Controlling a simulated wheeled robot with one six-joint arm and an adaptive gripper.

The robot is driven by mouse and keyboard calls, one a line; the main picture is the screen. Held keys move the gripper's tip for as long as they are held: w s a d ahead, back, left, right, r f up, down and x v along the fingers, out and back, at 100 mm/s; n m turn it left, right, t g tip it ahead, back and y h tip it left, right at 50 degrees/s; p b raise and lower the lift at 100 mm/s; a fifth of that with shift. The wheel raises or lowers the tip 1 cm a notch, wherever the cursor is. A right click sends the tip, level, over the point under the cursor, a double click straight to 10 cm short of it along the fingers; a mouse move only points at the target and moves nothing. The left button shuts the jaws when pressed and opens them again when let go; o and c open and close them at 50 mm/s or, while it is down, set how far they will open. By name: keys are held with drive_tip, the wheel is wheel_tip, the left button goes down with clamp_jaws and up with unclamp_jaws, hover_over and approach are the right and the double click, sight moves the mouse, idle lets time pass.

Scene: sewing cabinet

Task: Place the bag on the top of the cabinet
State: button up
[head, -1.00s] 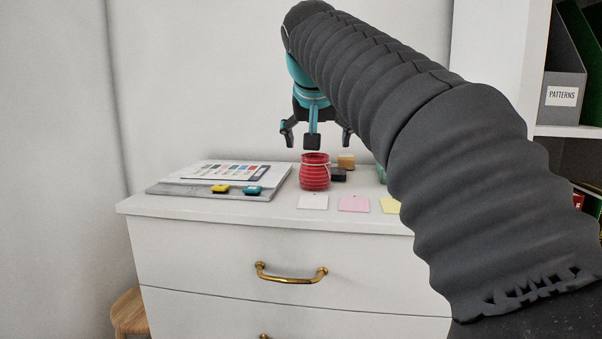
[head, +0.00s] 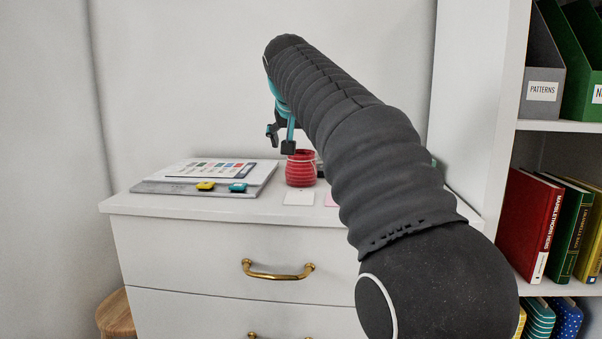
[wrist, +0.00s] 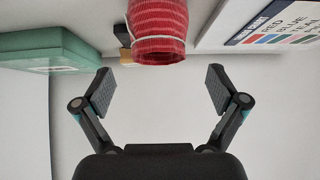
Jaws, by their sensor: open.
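The bag (head: 300,170) is a small red pouch with a pale string at its neck. It stands upright on the white top of the cabinet (head: 250,209). In the wrist view the bag (wrist: 157,28) shows at the upper middle, cut off by the frame edge, beyond my fingertips. My gripper (head: 281,141) is above and slightly left of the bag in the head view, partly hidden by my arm. In the wrist view my gripper (wrist: 160,83) has its fingers spread wide with nothing between them.
A grey board (head: 165,188) with a colour chart and yellow and teal clips lies left of the bag. A white card (head: 299,197) lies in front of it. A green box (wrist: 45,50) shows in the wrist view. A shelf with books (head: 528,225) stands at right.

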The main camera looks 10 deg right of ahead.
sight(301, 152)
drive_tip(key=shift+x, duration=2.6)
drive_tip(key=shift+r, duration=0.2)
drive_tip(key=c, duration=1.3)
